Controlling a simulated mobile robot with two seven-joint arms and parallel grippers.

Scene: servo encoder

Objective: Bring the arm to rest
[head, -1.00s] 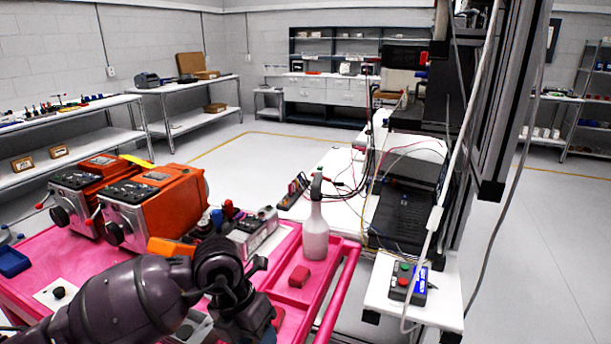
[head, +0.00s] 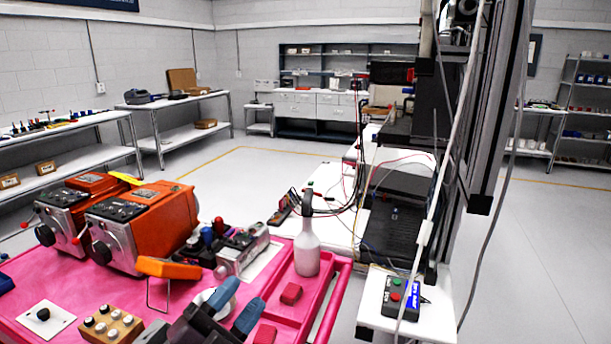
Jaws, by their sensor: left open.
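My left gripper (head: 235,306) shows at the bottom middle of the head view, above the pink cart top (head: 45,275). Its dark body comes in from the bottom edge. Its two blue-tipped fingers are spread apart with nothing held between them. The rest of my left arm is out of the picture. My right gripper is not in view.
Close by stand orange machines (head: 160,228), an orange-topped device (head: 168,268), a knobbed block (head: 112,325), a white spray bottle (head: 307,250) and red blocks (head: 291,293). A button box (head: 401,297) sits on a white stand at right. The floor beyond is clear.

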